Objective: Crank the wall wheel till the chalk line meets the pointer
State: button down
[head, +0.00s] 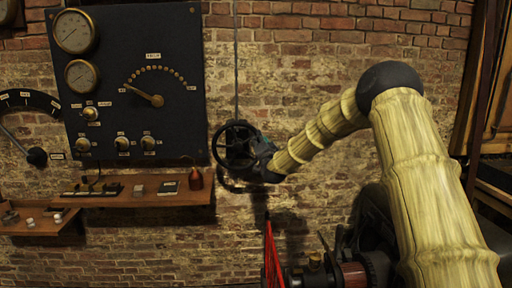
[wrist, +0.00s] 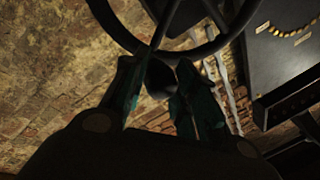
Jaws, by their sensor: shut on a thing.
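The wall wheel (head: 224,150) is a dark spoked ring on the brick wall, right of the black gauge panel. My gripper (head: 262,158) is at its right side, partly merging with it in the head view. In the wrist view, the wheel's dark rim (wrist: 208,52) curves across the top. My gripper (wrist: 158,80) has its two teal-edged fingers shut on a dark part of the wheel between them; whether that is a handle or a spoke is hard to tell. I cannot make out a chalk line or the wheel's pointer in either view.
The black panel (head: 185,110) carries gauges, knobs and a brass dial needle (head: 150,97). Below it, a wooden shelf (head: 140,198) holds a reddish-brown jar (head: 195,179) and small items. Red cables (head: 270,255) hang below the wheel. A wooden cabinet (head: 485,90) stands at the right edge.

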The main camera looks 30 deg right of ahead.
notch_tip(320, 180, down, 13)
jog(key=m+g+h+b, duration=0.2)
jog(key=m+h+b, duration=0.3)
jog(key=m+b, duration=1.3)
jog(key=w+a+f+m+g+b, duration=0.2)
jog(key=w+a+m+g+b, duration=0.1)
jog(key=a+m+b, duration=0.4)
jog(key=shift+a+f+m+b, duration=0.35)
jog(key=shift+m+b, duration=0.85)
jog(key=shift+b, duration=0.05)
jog(key=shift+w+r, duration=0.1)
jog(key=c, duration=1.1)
grip_release()
jog(key=shift+a, duration=0.15)
jog(key=v, duration=1.1)
jog(key=shift+s+a+f, duration=0.2)
jog(key=shift+s, duration=0.1)
